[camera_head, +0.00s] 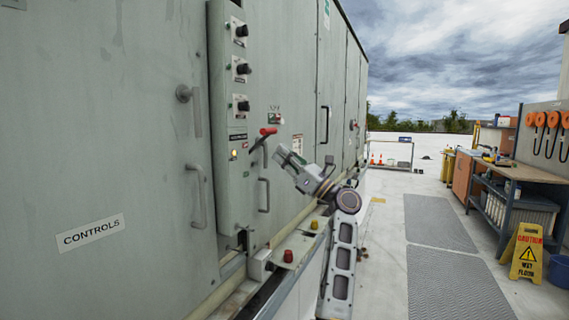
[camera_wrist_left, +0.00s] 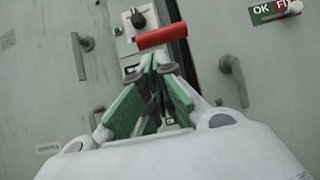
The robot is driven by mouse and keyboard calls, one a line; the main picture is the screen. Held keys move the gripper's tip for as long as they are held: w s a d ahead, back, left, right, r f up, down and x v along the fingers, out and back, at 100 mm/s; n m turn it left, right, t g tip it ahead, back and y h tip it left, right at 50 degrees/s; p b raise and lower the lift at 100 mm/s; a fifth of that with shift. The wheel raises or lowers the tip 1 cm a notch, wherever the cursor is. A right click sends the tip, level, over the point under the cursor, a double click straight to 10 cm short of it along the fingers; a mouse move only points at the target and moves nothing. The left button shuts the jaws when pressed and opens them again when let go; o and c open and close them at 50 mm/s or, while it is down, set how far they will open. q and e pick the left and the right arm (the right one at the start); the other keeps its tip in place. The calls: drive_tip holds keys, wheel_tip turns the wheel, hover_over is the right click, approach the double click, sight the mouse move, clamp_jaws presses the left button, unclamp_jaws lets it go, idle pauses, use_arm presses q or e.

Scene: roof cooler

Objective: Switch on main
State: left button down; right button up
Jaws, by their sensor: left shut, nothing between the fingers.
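The main switch is a lever with a red handle (camera_head: 268,131) on the narrow control panel (camera_head: 236,190) of the grey-green cabinet. Its dark arm slants from the red grip down to the left. A small amber lamp (camera_head: 233,154) sits beside it under a dark label. My left gripper (camera_head: 282,152) is just below and right of the handle, with its fingers shut and empty. In the left wrist view the red handle (camera_wrist_left: 162,36) lies crosswise just beyond the green-padded fingertips (camera_wrist_left: 158,62); I cannot tell whether they touch. My right gripper is in neither view.
Several black knobs (camera_head: 241,68) line the panel above the lever. A workbench (camera_head: 510,170) and a yellow wet-floor sign (camera_head: 525,252) stand at the right, across open floor.

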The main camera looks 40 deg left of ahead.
sight(270, 133)
use_arm(q)
drive_tip(key=r, duration=0.3)
drive_tip(key=shift+s+a, duration=0.1)
drive_tip(key=shift+a, duration=0.25)
drive_tip(key=shift+s+a+r+p, duration=0.1)
drive_tip(key=shift+a+r+p, duration=0.25)
drive_tip(key=shift+r, duration=0.5)
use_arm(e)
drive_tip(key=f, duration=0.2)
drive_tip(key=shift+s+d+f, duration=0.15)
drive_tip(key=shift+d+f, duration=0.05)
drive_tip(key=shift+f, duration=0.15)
use_arm(q)
drive_tip(key=shift+f, duration=0.2)
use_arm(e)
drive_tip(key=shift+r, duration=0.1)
